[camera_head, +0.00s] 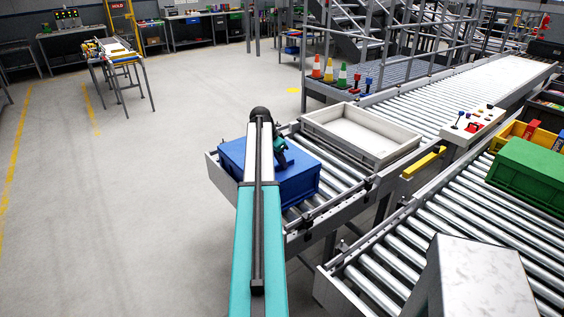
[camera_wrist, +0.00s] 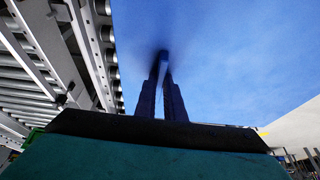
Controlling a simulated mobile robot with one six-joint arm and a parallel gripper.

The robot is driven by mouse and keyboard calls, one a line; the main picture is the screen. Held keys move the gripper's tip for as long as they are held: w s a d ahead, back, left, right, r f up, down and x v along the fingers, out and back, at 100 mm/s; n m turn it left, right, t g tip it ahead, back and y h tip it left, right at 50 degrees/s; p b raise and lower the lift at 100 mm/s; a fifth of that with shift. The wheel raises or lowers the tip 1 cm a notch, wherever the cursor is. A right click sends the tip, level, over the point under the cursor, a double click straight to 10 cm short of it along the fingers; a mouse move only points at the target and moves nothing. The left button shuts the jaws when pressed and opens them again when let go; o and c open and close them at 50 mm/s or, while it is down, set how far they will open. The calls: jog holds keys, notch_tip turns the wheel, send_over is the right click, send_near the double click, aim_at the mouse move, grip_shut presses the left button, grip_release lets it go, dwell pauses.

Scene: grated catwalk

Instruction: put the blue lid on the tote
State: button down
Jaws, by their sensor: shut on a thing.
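The blue lid (camera_head: 300,182) is at the near end of the left roller conveyor, partly hidden behind my arm. In the wrist view its broad blue face (camera_wrist: 235,60) fills the upper right. My gripper (camera_head: 280,150) is at the lid, and in the wrist view its two fingers (camera_wrist: 163,75) are close together against the blue face, shut on the lid. The exact grip point is hard to see. A light grey open tote (camera_head: 398,153) stands just beyond the lid to the right on the same rollers. Its top is uncovered and its pale inside looks empty. The lid is beside it.
A second roller conveyor (camera_head: 385,262) runs at the right, with a green crate (camera_head: 525,172) and a yellow bin. A control box (camera_head: 472,126) and a yellow bar (camera_head: 423,162) stand right of the tote. Open floor (camera_head: 120,210) lies at the left.

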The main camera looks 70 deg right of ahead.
jog(key=shift+f, duration=0.15)
jog(key=c, duration=1.4)
grip_release()
jog(key=shift+a, duration=0.1)
jog(key=shift+r+p, duration=1.55)
jog(key=shift+r, duration=2.45)
